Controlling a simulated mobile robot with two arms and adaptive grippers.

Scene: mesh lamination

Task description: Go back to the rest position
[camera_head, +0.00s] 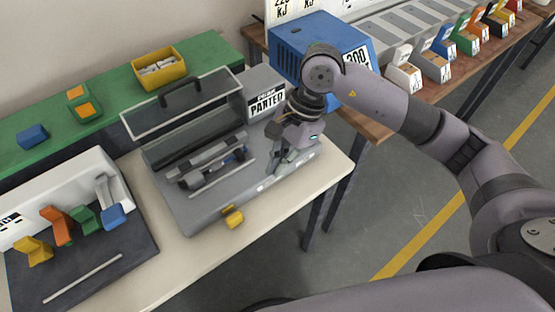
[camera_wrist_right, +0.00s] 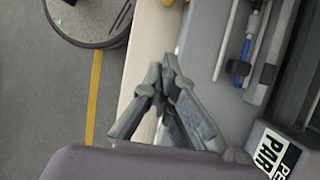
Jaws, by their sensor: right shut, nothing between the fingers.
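My right gripper (camera_head: 284,160) hangs over the right end of the grey machine with the raised clear lid (camera_head: 190,100). In the right wrist view, its fingers (camera_wrist_right: 164,72) are closed together and hold nothing. They point at the machine's front edge. From the head view I cannot tell whether they touch the machine. My left gripper is in neither view.
The machine (camera_head: 190,212) stands on a pale table (camera_head: 160,270), with a yellow knob (camera_head: 234,217) at its front. A tray with coloured clips (camera_head: 62,225) is at the left. A blue box (camera_head: 310,45) is behind my right arm. Open floor (camera_head: 375,215) lies to the right.

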